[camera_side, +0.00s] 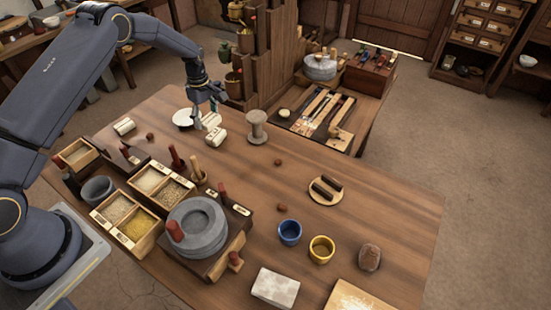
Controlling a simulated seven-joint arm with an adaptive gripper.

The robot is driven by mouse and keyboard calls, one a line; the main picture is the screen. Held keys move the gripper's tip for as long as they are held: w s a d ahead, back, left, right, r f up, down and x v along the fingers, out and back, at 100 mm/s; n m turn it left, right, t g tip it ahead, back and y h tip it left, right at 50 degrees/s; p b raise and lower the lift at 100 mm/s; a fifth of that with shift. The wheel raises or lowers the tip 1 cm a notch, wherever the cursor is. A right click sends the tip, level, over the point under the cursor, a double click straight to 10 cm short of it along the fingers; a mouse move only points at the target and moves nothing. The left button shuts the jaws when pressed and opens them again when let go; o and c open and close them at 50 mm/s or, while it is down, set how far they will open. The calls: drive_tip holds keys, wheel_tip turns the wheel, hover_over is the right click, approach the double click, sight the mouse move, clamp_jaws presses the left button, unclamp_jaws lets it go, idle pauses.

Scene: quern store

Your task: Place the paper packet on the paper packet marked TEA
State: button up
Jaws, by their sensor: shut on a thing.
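My gripper (209,106) points down at the far left part of the wooden table. It is shut on a small pale paper packet (211,120). Another pale paper packet (215,137) is just below it in the picture, close to the held one. I cannot tell whether the two touch. A third pale packet (124,126) lies farther left, apart from my gripper. The writing on the packets is too small to read, so I cannot tell which is marked TEA.
A round white dish (185,118) is just left of my gripper, and a grey spool-shaped stand (257,128) is to the right. A quern (197,228) and grain boxes (123,218) fill the front left. The table's middle is mostly clear.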

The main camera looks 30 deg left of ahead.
sight(213, 132)
drive_tip(key=shift+w+a+f, duration=0.1)
drive_tip(key=shift+w+f, duration=0.55)
drive_tip(key=shift+f, duration=0.2)
drive_tip(key=shift+w+f, duration=0.1)
drive_tip(key=shift+f, duration=1.45)
drive_tip(key=shift+f, duration=0.15)
drive_tip(key=o, duration=1)
drive_tip(key=shift+o, duration=0.2)
